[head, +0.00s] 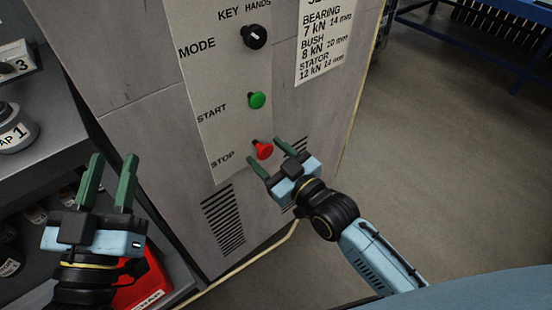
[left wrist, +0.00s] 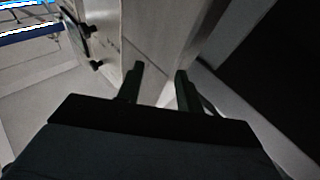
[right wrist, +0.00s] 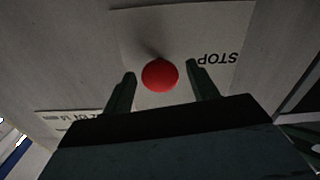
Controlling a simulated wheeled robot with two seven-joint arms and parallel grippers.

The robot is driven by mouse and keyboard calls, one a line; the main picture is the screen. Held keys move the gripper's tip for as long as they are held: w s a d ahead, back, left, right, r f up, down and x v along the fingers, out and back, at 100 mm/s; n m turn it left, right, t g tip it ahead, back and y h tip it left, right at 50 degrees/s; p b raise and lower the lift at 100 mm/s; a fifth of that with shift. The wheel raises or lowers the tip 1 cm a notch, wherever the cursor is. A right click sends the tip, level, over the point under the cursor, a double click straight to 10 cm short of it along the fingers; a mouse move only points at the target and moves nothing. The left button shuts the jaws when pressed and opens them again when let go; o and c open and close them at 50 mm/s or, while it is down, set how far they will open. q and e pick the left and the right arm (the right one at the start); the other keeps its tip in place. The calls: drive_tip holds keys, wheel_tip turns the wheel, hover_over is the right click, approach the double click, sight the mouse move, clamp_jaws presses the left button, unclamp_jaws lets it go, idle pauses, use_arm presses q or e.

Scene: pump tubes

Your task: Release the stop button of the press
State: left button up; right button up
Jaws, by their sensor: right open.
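The red stop button (head: 263,149) sticks out of the press's pale control panel (head: 228,130), beside the printed word STOP. My right gripper (head: 271,151) is open, with its fingertips on either side of the red button. In the right wrist view the button (right wrist: 160,75) shows between the two fingertips (right wrist: 161,72), with gaps at both sides; I cannot tell whether a finger touches it. My left gripper (head: 113,164) is open and empty, raised in front of the shelf at the left. Its fingers also show apart in the left wrist view (left wrist: 160,70).
A green start button (head: 257,100) and a black mode knob (head: 254,36) sit above the stop button. A printed sheet (head: 324,40) hangs to their right. A grey shelf (head: 60,130) holds containers at the left. A red bin (head: 143,283) is low behind my left gripper.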

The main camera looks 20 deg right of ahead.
use_arm(q)
drive_tip(key=s+a+f+g+y+p, duration=0.2)
drive_tip(key=f+g, duration=0.4)
drive_tip(key=f, duration=0.2)
drive_tip(key=s+a+f+g+y+p, duration=0.2)
drive_tip(key=s+a+f+g, duration=0.1)
drive_tip(key=f+g, duration=0.3)
drive_tip(key=shift+s+f+n, duration=0.3)
drive_tip(key=shift+f, duration=0.85)
use_arm(e)
drive_tip(key=v, duration=1.3)
drive_tip(key=shift+s, duration=0.2)
